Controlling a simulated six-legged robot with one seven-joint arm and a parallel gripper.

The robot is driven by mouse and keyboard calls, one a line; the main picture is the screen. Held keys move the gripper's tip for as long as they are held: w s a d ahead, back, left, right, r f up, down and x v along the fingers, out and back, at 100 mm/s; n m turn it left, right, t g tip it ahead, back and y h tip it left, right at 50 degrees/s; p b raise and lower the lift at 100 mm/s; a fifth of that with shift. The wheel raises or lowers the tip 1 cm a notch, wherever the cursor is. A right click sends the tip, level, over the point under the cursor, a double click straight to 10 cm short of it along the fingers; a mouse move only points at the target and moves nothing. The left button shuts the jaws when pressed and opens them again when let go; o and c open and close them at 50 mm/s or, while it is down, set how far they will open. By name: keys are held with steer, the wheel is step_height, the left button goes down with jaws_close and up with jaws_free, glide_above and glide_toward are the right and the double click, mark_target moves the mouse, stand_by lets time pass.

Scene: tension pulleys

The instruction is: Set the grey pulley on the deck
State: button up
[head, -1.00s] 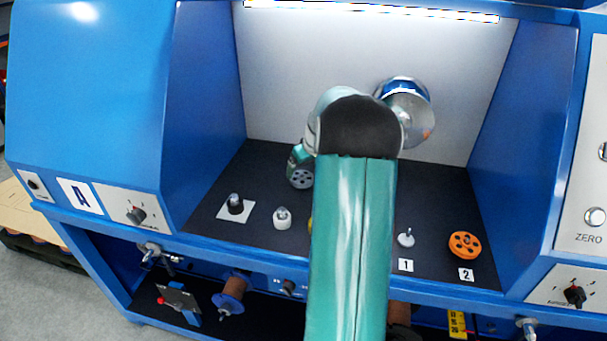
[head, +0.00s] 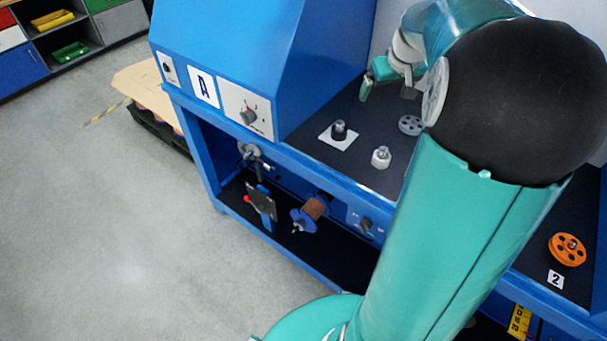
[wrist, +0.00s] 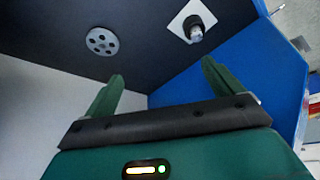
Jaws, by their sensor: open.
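The grey pulley (head: 411,125), a disc with several round holes, lies on the black deck (head: 375,108). It also shows in the wrist view (wrist: 102,41), beyond my left finger and apart from it. My gripper (head: 387,93) is open and empty, above the deck and to the left of the pulley in the head view. In the wrist view my gripper's two green fingers (wrist: 162,71) are spread with nothing between them. My arm hides the middle of the deck.
A black fitting with a metal top (head: 339,131) stands on a white square, and a white fitting (head: 381,158) stands near the front edge. An orange pulley (head: 567,249) lies at the right by label 2 (head: 555,280). A blue side wall (head: 320,60) bounds the deck.

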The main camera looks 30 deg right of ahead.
steer(key=s+a+r, duration=0.2)
steer(key=a+r, duration=0.1)
steer(key=a, duration=0.8)
steer(key=s+a+n, duration=0.1)
steer(key=s+a, duration=0.7)
steer(key=a, duration=0.2)
steer(key=s+a+f+n+t+y, duration=0.1)
steer(key=s+a, duration=0.7)
steer(key=a, duration=0.2)
steer(key=shift+a, duration=0.15)
